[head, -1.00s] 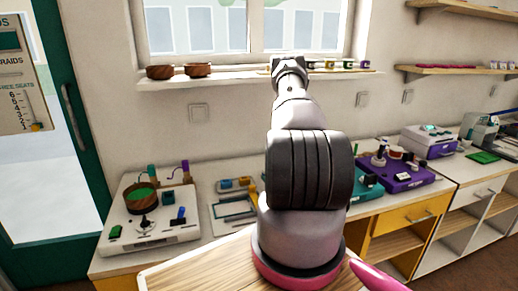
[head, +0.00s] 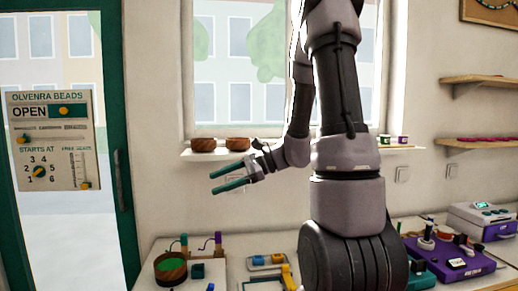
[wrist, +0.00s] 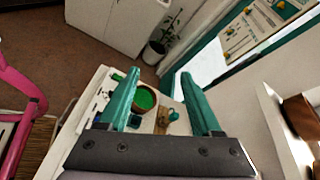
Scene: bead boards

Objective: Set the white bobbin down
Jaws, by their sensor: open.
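My gripper (head: 214,182) is raised in front of the window wall at the left of the head view. Its two teal fingers are apart with nothing between them. The gripper also shows in the wrist view (wrist: 160,74), high above a white board (wrist: 92,117) with a bowl of green beads (wrist: 145,97). I cannot pick out a white bobbin for sure. A small pale piece with a dark top (head: 426,240) stands on the purple board (head: 477,268) at the right, too small to identify. My arm hides the middle of the worktop.
The bead bowl (head: 171,268) also shows at lower left in the head view. A windowsill (head: 200,156) with two brown bowls (head: 204,145) is behind my gripper. A plant pot (wrist: 153,52) stands on the floor. Wall shelves (head: 485,80) are at right.

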